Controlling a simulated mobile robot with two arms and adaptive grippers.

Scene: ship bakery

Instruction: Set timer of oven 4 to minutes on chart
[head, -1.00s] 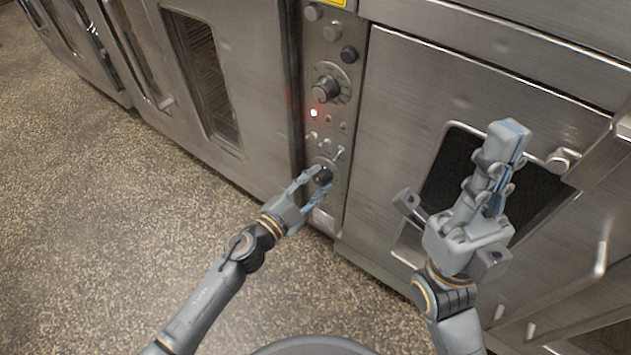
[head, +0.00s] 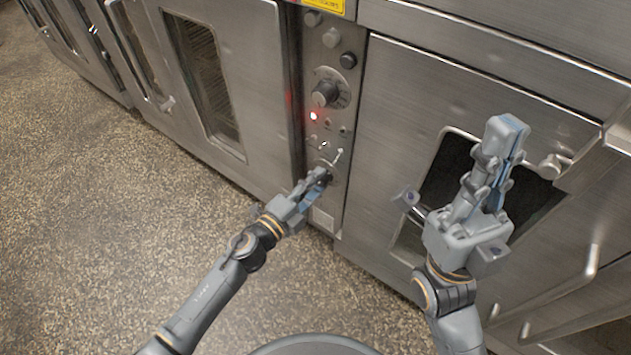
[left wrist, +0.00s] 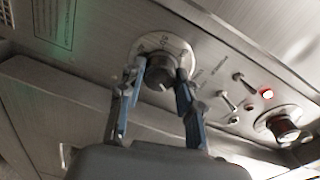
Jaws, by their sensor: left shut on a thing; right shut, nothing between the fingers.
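The oven control panel (head: 331,125) is a narrow steel strip between two oven doors. Its lower dark timer knob (left wrist: 160,76) has a pale round dial (left wrist: 168,45) behind it in the left wrist view. My left gripper (head: 320,174) is shut on this knob, one finger on each side; in the head view the fingers mostly hide the knob. The dial's marks are too small to read. My right gripper (head: 508,135) is shut and empty, raised in front of the right oven door. I see no oven number or chart.
An upper knob (head: 324,94), a lit red lamp (head: 313,116) and several small switches (left wrist: 240,90) are on the panel. A yellow label (head: 325,6) is cut off above. The right oven door (head: 400,110) has a dark window and protruding handle. Speckled floor (head: 120,220) lies clear at left.

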